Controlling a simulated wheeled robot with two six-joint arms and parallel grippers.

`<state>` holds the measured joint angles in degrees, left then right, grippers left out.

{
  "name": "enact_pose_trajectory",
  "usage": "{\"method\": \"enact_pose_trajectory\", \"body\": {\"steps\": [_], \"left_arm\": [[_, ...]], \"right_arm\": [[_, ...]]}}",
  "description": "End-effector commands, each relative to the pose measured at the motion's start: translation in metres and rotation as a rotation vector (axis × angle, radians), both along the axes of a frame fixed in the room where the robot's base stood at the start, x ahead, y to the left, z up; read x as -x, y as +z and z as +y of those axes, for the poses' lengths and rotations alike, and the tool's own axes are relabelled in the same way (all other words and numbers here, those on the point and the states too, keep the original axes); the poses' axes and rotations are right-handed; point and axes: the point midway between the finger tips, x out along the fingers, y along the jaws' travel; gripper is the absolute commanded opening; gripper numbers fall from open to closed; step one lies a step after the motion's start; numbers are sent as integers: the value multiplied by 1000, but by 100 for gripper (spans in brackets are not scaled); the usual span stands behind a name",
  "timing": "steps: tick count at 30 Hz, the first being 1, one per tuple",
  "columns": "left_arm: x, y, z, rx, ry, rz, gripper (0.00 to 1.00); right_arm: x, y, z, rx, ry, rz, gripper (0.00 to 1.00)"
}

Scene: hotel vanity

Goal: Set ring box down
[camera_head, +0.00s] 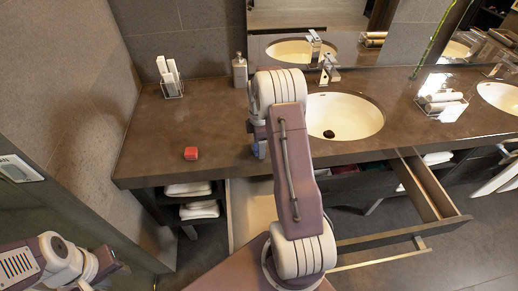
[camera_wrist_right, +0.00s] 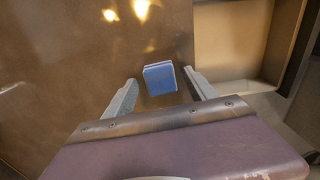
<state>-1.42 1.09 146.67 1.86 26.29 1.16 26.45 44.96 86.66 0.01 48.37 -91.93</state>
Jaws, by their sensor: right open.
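A small blue box (camera_wrist_right: 159,80) sits on the brown counter between the fingers of my right gripper (camera_wrist_right: 161,88). The gripper is open, with a gap showing on each side of the box. In the head view, only part of the blue box (camera_head: 260,150) shows beside my right arm, near the counter's front edge. A small red box (camera_head: 191,153) stands on the counter (camera_head: 150,135) further left. I cannot tell from looks alone which is the ring box. My left gripper (camera_head: 97,266) is at the bottom left, away from the counter; its fingers are not clear.
A soap bottle (camera_head: 240,71) and a wire holder (camera_head: 171,88) stand at the back. A sink (camera_head: 344,115) is to the right, with a faucet (camera_head: 329,68). An open drawer (camera_head: 425,190) juts out below the counter. The counter around the red box is clear.

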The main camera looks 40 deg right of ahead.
Motion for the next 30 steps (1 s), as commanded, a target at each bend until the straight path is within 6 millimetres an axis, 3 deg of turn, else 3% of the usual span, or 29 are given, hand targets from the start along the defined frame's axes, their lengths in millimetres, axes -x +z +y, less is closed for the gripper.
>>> {"method": "enact_pose_trajectory", "body": {"steps": [4,11,20,28,30], "left_arm": [[0,0,0,0,0,0,36],[0,0,0,0,0,0,36],[0,0,0,0,0,0,36],[0,-3,0,0,0,0,36],[0,-7,0,0,0,0,36]], "right_arm": [[0,0,0,0,0,0,65],[0,0,0,0,0,0,1],[0,3,0,0,0,-1,0],[-1,42,-1,2,0,-5,0],[14,50,-3,1,-4,-3,0]]}}
